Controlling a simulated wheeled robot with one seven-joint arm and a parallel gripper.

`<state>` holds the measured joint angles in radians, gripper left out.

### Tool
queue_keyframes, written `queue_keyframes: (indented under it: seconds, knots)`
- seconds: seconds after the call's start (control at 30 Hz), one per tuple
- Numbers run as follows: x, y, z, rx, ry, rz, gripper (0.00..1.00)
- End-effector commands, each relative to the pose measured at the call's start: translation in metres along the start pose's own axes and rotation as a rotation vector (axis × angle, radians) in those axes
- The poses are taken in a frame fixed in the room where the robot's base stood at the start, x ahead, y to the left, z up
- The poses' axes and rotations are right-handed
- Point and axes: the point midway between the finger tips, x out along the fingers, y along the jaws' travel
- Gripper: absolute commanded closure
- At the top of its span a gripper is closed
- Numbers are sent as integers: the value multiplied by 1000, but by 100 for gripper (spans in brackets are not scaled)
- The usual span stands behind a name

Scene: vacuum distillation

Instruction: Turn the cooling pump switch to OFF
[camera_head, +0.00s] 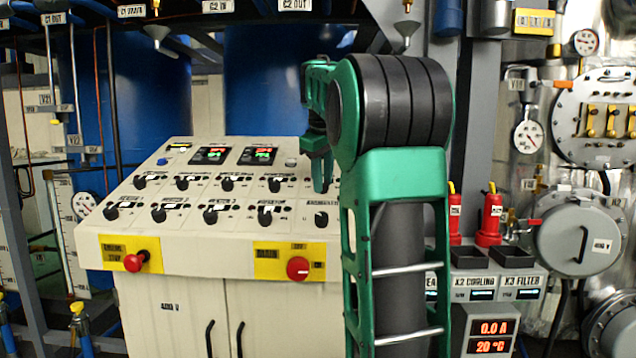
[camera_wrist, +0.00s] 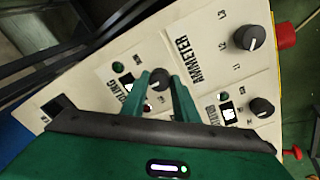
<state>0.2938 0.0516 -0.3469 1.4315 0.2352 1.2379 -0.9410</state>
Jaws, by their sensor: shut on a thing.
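My gripper (camera_head: 321,188) reaches down to the right end of the upper row of knobs on the beige control panel (camera_head: 120,262). In the wrist view, my gripper (camera_wrist: 160,80) has its two green fingers on either side of a black rotary knob (camera_wrist: 158,80), shut on it. A partly covered label ending in "OLING" stands beside this knob, which fits the cooling pump switch. Its pointer direction is hard to read. In the head view my gripper and arm hide this knob.
The "AMMETER" label (camera_wrist: 188,60) and a larger knob (camera_wrist: 249,38) lie to the right in the wrist view, with another knob (camera_wrist: 262,107) below it. Red stop buttons (camera_head: 136,261) and (camera_head: 298,268) sit on the panel's front. Several other black knobs fill the panel.

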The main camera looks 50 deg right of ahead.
Motion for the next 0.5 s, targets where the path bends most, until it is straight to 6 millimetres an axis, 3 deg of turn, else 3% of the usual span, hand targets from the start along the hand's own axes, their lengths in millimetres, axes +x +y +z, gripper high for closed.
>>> queue_keyframes:
  seconds: [0.5]
  knots:
    - [1, -2, -2, -55, 4, -2, 95]
